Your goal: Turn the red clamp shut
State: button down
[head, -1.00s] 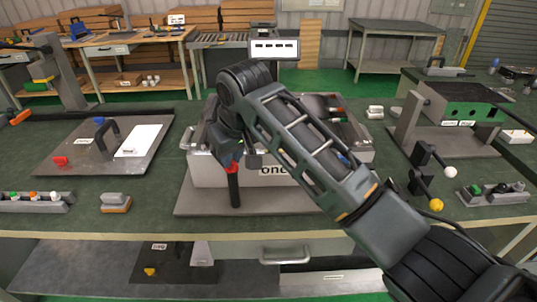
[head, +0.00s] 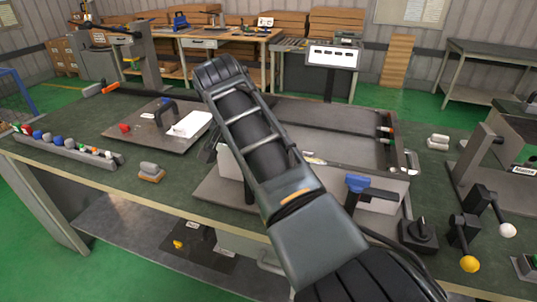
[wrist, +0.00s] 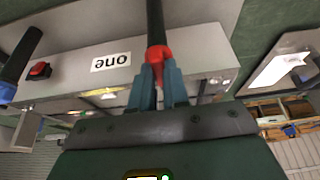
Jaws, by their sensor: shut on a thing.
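The red clamp (wrist: 158,53), a red collar on a black handle (wrist: 155,20), is at the front of the grey box marked "one" (wrist: 130,66). My gripper (wrist: 157,78) is shut on the red collar, a blue-grey finger on each side. In the head view, my arm hides the gripper and the red collar; the black handle (head: 249,187) shows partly, hanging down at the box front. A blue clamp (head: 358,184) with a black handle is at the right of the same box front, apart from my gripper. The wrist view is upside down.
A black knob block (head: 418,234) and levers with a yellow ball (head: 469,264) and a white ball (head: 507,230) stand to the right. A plate with a white block (head: 190,124) lies left of the box.

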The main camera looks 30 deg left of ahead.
dwell(0.5)
jog(key=c, duration=1.1)
grip_release()
jog(key=b+v, duration=0.1)
jog(key=v, duration=0.6)
jog(key=shift+s+r, duration=0.15)
jog(key=shift+r, duration=0.25)
